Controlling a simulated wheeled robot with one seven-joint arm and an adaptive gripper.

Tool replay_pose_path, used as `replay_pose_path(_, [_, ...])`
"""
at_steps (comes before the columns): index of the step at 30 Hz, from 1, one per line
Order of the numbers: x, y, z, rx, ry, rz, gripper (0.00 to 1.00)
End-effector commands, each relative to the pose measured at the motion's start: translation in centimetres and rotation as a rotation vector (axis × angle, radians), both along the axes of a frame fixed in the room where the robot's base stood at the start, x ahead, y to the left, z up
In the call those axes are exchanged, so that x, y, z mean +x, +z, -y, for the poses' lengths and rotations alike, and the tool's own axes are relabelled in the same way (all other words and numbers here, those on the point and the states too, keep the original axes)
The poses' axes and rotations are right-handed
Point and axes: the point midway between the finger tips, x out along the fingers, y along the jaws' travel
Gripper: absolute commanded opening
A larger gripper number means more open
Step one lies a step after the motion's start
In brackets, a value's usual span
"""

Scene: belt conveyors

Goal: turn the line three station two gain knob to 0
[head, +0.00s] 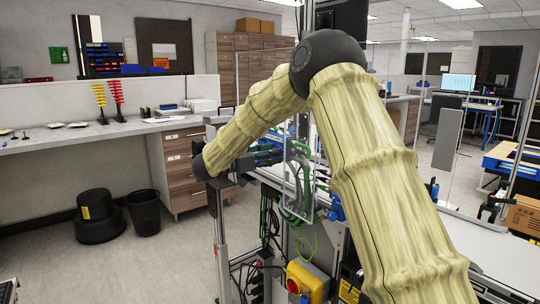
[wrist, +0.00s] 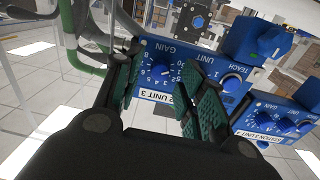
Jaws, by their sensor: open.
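In the wrist view a blue control box carries a round blue gain knob (wrist: 161,72) inside a white number scale marked GAIN. A white label (wrist: 158,95) on its edge reads in part "2 UNIT 3". My gripper (wrist: 163,88) is open, its green-padded fingers on either side of the knob. The right finger covers part of the box. I cannot tell whether the pads touch the knob, nor read its setting surely. In the head view my arm hides the box.
A second blue box with knobs (wrist: 287,124) sits close at the right in the wrist view. A blue block with a green button (wrist: 256,42) stands above. Green hoses (wrist: 80,45) run at the left. The head view shows a yellow box with a red button (head: 304,280).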

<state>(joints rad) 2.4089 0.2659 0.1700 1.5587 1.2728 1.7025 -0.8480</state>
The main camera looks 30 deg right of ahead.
Motion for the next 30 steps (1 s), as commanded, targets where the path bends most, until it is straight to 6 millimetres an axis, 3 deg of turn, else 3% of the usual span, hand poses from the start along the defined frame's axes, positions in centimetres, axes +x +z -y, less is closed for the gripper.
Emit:
replay_pose_path(5, [0.0, 0.0, -1.7, 0.0, 0.003, 0.0, 0.4])
replay_pose_path(19, [-0.3, 0.0, -9.8, 0.0, 0.003, 0.0, 0.4])
replay_pose_path(30, [-0.4, 0.0, -11.9, 0.0, 0.001, 0.0, 0.4])
